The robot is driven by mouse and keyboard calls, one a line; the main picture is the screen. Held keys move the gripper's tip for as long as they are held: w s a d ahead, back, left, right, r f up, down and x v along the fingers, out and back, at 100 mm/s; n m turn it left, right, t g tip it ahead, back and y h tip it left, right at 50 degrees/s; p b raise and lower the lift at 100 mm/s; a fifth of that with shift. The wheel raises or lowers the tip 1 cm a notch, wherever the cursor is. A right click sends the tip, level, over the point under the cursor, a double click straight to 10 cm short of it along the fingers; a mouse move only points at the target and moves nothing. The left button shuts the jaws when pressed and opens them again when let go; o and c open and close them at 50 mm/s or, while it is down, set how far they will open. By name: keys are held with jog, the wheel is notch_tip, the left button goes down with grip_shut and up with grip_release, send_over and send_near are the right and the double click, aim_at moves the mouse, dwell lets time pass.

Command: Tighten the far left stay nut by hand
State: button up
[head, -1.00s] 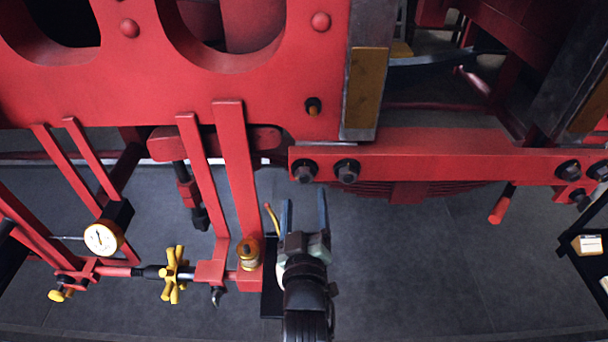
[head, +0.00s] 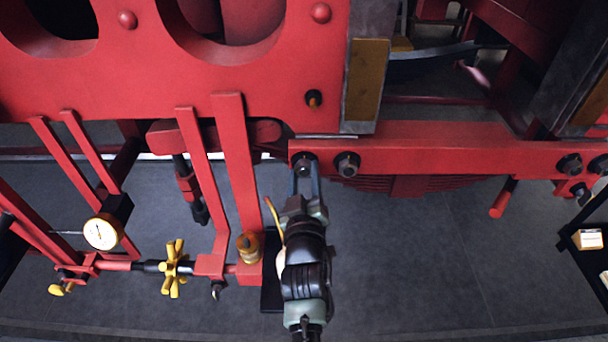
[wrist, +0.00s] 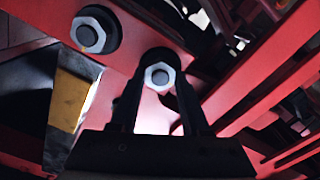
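The far left stay nut (head: 305,160) is a dark hex nut at the left end of the red beam. In the wrist view the nut (wrist: 159,76) shows as a bright hex face with a round stud end in its middle. My gripper (head: 305,175) reaches up from below with one finger on each side of this nut. In the wrist view my gripper (wrist: 159,92) has its fingers drawn in close against the nut's sides, so it looks shut on it. The fingers partly hide the nut's lower part in the head view.
A second stay nut (head: 347,164) sits just right on the same red beam (head: 450,155). Red upright bars (head: 237,165), a brass fitting (head: 249,247), a yellow handwheel (head: 174,268) and a dial gauge (head: 102,232) stand left.

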grip_shut()
jog(key=shift+f, duration=0.1)
jog(key=m+b, duration=0.3)
jog(key=shift+f+m, duration=0.15)
jog(key=shift+m, duration=0.25)
jog(key=m+b, duration=0.2)
jog(key=m, duration=0.2)
jog(key=shift+b, duration=0.35)
jog(key=m+b, duration=0.1)
jog(key=m, duration=0.8)
jog(key=shift+d+m+b, duration=0.1)
jog(key=shift+m+b, duration=0.2)
jog(key=shift+b, duration=0.05)
